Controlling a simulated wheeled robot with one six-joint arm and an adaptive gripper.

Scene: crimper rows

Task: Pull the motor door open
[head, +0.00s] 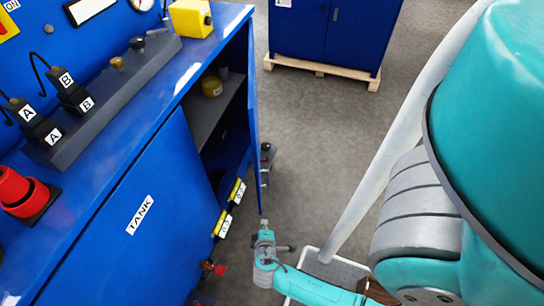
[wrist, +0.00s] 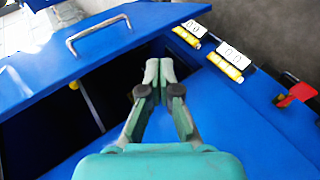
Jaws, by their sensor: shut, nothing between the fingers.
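The motor door is most likely the blue door (head: 252,115) that stands ajar on the cabinet; no motor label shows on it. Its dark opening and inner shelf (head: 205,115) show in the head view. In the wrist view the door (wrist: 60,60) fills the upper left, with a metal bar handle (wrist: 98,32) on its outer face. My gripper (head: 263,222) is near the door's lower end in the head view. In the wrist view my gripper (wrist: 160,65) is shut and empty, over the gap between door and cabinet, away from the handle. Contact with the door cannot be told.
The TANK door (head: 135,235) beside the opening is closed. A second blue cabinet (head: 335,30) stands on a pallet at the back. Grey floor (head: 320,130) between is clear.

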